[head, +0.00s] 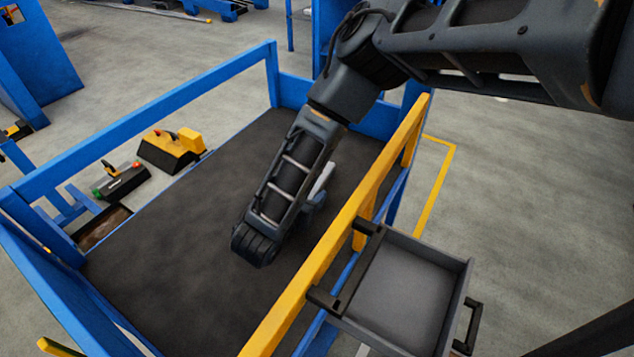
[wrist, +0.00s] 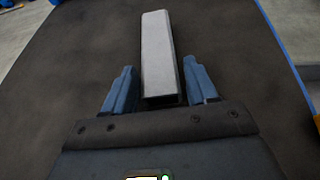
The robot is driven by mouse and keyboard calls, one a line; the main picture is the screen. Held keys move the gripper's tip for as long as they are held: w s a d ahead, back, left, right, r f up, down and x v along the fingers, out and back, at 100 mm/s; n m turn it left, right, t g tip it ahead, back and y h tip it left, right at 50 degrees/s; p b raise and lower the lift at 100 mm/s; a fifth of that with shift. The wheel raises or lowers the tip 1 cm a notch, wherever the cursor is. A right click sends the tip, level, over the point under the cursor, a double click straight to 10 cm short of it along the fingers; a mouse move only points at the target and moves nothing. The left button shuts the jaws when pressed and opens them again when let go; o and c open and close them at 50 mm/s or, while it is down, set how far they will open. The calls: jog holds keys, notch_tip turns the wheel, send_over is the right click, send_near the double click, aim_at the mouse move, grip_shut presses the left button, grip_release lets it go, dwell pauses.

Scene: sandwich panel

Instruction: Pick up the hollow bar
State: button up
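The hollow bar (wrist: 162,60) is a light grey square tube with a dark open end facing my gripper, lying on the dark table surface. My gripper (wrist: 160,88) is open, with one blue finger on each side of the bar's near end. A gap shows between each finger and the bar. In the head view only a pale piece of the bar (head: 323,180) shows beside my forearm, and my arm hides the rest. My gripper in the head view (head: 312,205) is mostly hidden behind the arm.
The dark-topped table (head: 160,250) has raised blue rails (head: 150,120) and a yellow rail (head: 340,230) on the right. A grey open tray (head: 400,290) hangs outside the yellow rail. Two boxy devices (head: 172,150) (head: 122,181) stand beyond the left side. Much of the tabletop is clear.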

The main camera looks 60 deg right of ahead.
jog(key=c, duration=0.9)
jog(key=shift+r, duration=0.1)
